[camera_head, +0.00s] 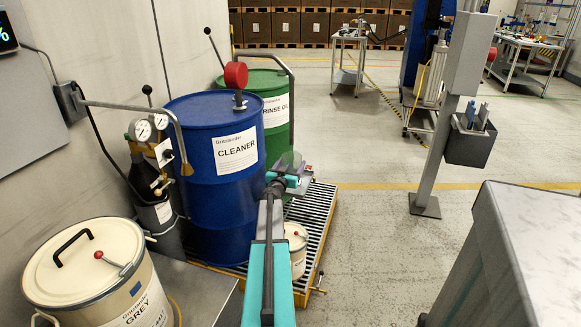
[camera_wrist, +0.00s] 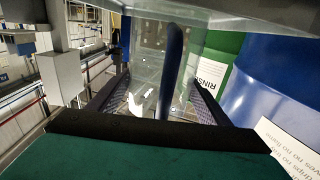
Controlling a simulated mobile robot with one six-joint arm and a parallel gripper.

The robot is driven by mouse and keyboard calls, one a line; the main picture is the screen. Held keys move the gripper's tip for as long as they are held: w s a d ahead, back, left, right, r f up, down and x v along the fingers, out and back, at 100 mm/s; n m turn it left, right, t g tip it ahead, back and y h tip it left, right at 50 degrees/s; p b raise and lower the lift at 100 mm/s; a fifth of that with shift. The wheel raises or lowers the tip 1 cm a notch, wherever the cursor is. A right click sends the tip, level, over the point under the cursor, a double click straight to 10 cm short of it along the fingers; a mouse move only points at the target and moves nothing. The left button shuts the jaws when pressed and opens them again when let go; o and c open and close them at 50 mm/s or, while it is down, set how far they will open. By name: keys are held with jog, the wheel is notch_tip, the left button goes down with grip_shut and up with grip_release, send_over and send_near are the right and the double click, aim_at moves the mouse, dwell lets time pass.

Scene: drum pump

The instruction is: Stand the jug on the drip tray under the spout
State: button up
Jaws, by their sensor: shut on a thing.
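My gripper (camera_head: 285,180) is at the end of my teal arm, in front of the blue and green drums. It is shut on a clear jug (camera_head: 291,160), which is held above the floor grating. In the wrist view the jug (camera_wrist: 150,65) is see-through, with a dark blue upright handle (camera_wrist: 172,70) between the two dark fingers (camera_wrist: 160,105). A grey pipe (camera_head: 292,95) bends down beside the green drum; I cannot tell whether it is the spout. I cannot make out a separate drip tray; my arm hides part of the area below.
The blue CLEANER drum (camera_head: 208,195) and the green RINSE drum (camera_head: 277,125) stand on a yellow-edged grating (camera_head: 318,215). A small cream pail (camera_head: 298,262) stands near its front. A grey post (camera_head: 434,150) stands to the right. Open floor (camera_head: 370,230) lies between.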

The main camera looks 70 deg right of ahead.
jog(key=o, duration=1.1)
jog(key=shift+f, duration=0.1)
jog(key=shift+a+r, duration=0.2)
jog(key=shift+a, duration=0.85)
jog(key=shift+s+a, duration=0.15)
jog(key=shift+a, duration=2.35)
jog(key=shift+s+a, duration=0.15)
jog(key=shift+a, duration=2.3)
jog(key=shift+p, duration=0.35)
